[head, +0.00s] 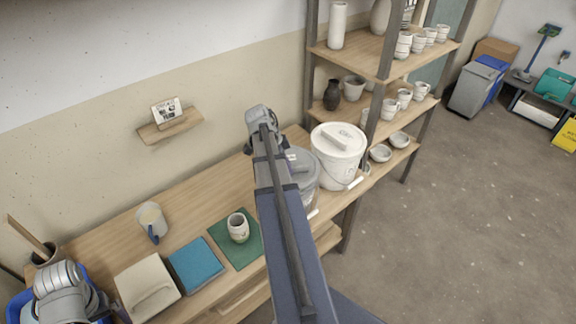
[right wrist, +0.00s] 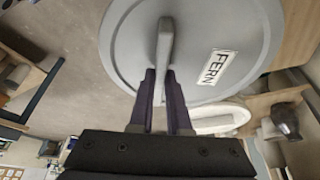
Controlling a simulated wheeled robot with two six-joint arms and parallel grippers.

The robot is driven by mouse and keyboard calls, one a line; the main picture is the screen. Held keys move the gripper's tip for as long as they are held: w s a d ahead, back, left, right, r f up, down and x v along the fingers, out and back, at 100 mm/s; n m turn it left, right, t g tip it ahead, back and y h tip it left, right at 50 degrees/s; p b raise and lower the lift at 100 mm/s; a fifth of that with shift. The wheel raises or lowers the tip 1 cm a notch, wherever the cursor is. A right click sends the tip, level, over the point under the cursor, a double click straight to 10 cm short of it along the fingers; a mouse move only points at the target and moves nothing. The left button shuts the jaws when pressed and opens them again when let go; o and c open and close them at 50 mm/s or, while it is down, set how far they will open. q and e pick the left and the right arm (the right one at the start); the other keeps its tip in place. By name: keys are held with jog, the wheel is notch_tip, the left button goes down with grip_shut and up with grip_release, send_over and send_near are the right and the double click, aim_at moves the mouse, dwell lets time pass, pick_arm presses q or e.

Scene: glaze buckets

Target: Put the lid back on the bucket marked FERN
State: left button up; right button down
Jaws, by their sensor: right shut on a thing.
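In the right wrist view, the round grey lid (right wrist: 125,50) carries a white label reading FERN (right wrist: 217,67) and a raised bar handle (right wrist: 165,50). My right gripper (right wrist: 160,75) is shut on that handle. In the head view, my right arm partly hides a grey bucket (head: 306,180) on the bench, with a grey lid (head: 302,160) at its top. I cannot tell whether the lid rests on the bucket or hangs just above it.
A white lidded bucket (head: 335,165) stands close on the right, beside a shelf of pottery (head: 345,55).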

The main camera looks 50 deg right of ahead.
jog(key=shift+f+b, duration=0.45)
jog(key=shift+f, duration=0.05)
dwell(1.2)
jog(key=shift+c, duration=1.6)
grip_release()
jog(key=shift+r+p, duration=3.55)
jog(key=shift+p, duration=0.05)
jog(key=shift+c, duration=0.2)
grip_shut()
